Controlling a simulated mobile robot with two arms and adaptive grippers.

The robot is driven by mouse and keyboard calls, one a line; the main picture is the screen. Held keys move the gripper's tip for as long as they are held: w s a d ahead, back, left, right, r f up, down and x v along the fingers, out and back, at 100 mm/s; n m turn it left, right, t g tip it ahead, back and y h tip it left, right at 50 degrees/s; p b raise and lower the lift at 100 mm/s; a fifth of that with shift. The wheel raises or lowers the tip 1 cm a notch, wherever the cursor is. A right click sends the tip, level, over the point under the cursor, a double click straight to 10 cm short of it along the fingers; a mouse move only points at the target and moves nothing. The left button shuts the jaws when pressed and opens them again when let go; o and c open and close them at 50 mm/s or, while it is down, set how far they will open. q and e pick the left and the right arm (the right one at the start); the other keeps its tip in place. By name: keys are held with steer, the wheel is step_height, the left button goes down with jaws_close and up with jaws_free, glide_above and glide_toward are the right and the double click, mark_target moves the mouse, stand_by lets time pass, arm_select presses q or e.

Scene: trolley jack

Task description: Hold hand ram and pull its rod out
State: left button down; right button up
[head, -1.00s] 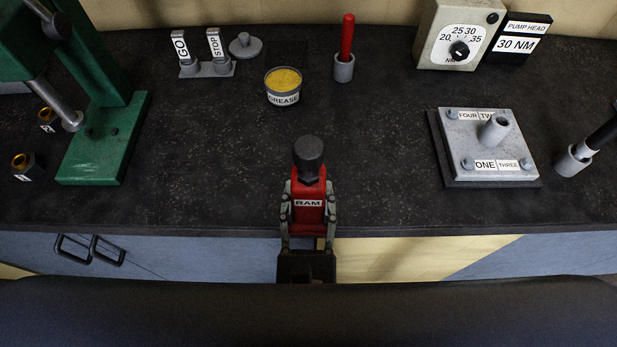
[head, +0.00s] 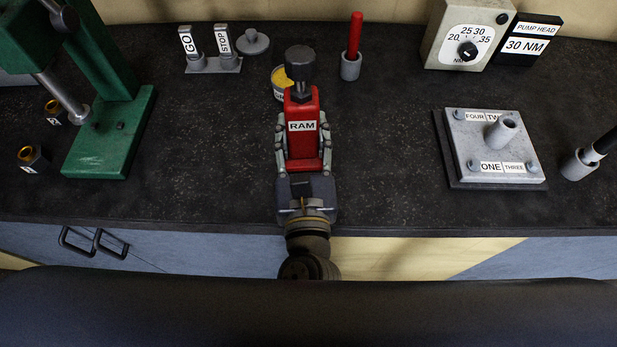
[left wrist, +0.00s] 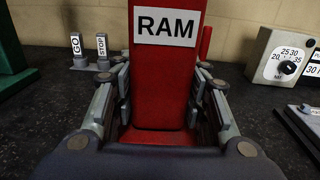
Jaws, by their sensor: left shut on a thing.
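The hand ram (head: 303,145) is a red block with a RAM label. In the head view it stands near the middle, its dark round-headed rod (head: 299,65) at the top end. Only a short neck of the rod shows between head and body. My left gripper (head: 303,138) is shut on the red body, one finger along each side. The left wrist view shows the red body (left wrist: 160,95) between both fingers, with the rod end out of the picture. Whether the ram's lower end touches anything is hidden. My right gripper is not in view.
A grease tin (head: 279,78) is partly hidden behind the ram. GO and STOP switches (head: 207,62) stand back left, near a green press (head: 110,130). A red-handled tool (head: 354,50) stands behind right. A bolted plate (head: 492,145) lies right. Bench between is clear.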

arm_select(q)
steer(key=w+d+r+m+h, duration=0.1)
steer(key=w+d+r+h, duration=0.1)
steer(key=w+r, duration=0.6)
steer(key=shift+s+f, duration=0.3)
steer(key=shift+f, duration=2.7)
steer(key=shift+s+f, duration=0.25)
steer(key=shift+f, duration=2.7)
steer(key=shift+s+f, duration=0.3)
steer(key=shift+f, duration=2.7)
steer(key=shift+f, duration=0.1)
steer(key=shift+f, duration=0.25)
steer(key=c, duration=0.9)
jaws_free()
steer(key=shift+s, duration=0.1)
steer(key=shift+o, duration=0.2)
